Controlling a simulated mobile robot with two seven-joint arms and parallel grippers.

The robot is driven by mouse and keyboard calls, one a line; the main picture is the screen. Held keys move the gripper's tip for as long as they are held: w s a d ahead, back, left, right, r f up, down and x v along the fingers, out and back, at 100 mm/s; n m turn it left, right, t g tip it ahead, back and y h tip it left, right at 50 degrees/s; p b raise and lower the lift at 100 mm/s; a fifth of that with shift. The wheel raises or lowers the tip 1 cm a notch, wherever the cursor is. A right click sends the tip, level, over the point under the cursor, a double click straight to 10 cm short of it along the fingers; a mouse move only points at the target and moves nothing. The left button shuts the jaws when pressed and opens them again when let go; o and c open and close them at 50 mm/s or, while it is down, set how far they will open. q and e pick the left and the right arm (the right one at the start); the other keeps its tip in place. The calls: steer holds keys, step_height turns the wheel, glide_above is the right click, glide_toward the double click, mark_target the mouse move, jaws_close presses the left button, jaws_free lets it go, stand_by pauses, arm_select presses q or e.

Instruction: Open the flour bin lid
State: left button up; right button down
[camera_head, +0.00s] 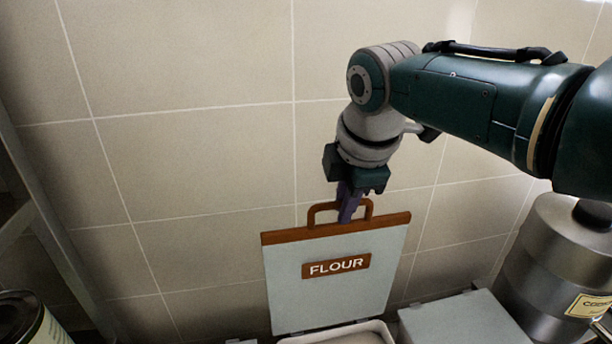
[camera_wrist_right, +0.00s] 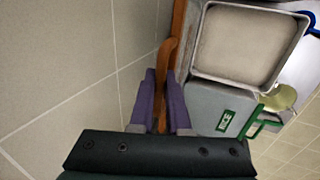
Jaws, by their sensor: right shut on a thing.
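The flour bin lid (camera_head: 335,283) is a pale grey panel with a brown edge, a brown FLOUR label and a brown loop handle (camera_head: 313,213). It stands raised, nearly upright, in front of the tiled wall in the head view. My right gripper (camera_head: 348,212) is shut on the handle from above. The wrist view shows its purple fingers (camera_wrist_right: 162,88) on either side of the brown handle. Below the lid, the open flour bin's pale rim (camera_head: 385,328) shows at the bottom of the head view. The wrist view shows its open top with pale contents. My left gripper is out of view.
A closed grey bin (camera_head: 460,322) stands right of the flour bin. In the wrist view, a grey bin (camera_wrist_right: 205,102) with a green label and handle is beside it. A metal canister (camera_head: 555,262) stands at right, a can (camera_head: 40,328) at lower left. The tiled wall is close behind.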

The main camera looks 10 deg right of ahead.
steer(key=c, duration=0.9)
jaws_free()
steer(key=shift+r, duration=0.15)
steer(key=shift+s+r, duration=0.1)
steer(key=shift+r, duration=0.2)
steer(key=shift+p+v, duration=0.4)
steer(key=shift+v, duration=4.15)
